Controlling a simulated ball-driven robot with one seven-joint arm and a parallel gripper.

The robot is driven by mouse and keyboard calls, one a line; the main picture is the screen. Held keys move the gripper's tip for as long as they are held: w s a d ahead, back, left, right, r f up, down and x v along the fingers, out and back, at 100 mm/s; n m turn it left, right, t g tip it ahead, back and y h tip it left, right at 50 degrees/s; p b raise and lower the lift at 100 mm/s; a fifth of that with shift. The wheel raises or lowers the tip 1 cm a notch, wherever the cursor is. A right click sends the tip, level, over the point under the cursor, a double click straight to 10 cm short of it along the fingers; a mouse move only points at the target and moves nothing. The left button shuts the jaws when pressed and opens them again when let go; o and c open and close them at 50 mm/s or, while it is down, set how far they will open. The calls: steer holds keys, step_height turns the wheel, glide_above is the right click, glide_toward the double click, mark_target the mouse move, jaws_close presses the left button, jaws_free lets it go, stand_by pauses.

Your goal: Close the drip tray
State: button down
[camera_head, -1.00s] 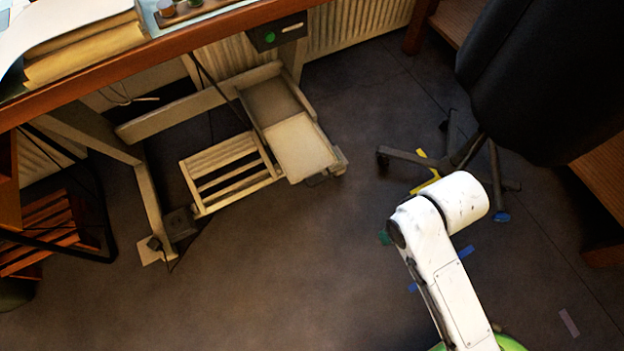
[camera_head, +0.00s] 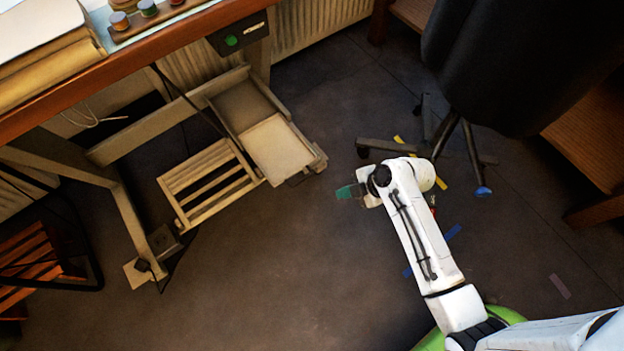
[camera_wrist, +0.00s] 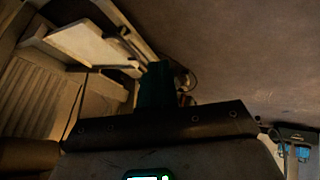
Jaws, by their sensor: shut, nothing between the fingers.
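The drip tray (camera_head: 277,150) looks like a pale flat panel in a cream frame low under the desk. It sticks out from the frame toward the open floor, and a small dark handle shows at its front edge. In the wrist view the pale panel (camera_wrist: 88,42) is at the upper left. My gripper (camera_head: 346,192) is shut and empty, a short way right of and below the tray's front end in the head view, apart from it. Its dark green fingers also show in the wrist view (camera_wrist: 158,85), where they hide part of the scene.
A slatted cream rack (camera_head: 208,182) stands left of the tray. The wooden desk (camera_head: 130,68) with a green-button control box (camera_head: 238,36) is above. A black swivel chair (camera_head: 500,70) stands at upper right.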

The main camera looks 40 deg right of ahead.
steer(key=w+a+f+n+b, duration=0.1)
steer(key=w+a+f+b, duration=0.3)
steer(key=w+f, duration=0.3)
steer(key=shift+w+f+t+b, duration=0.35)
steer(key=shift+w+b, duration=0.55)
steer(key=shift+w, duration=0.5)
steer(key=shift+r, duration=0.1)
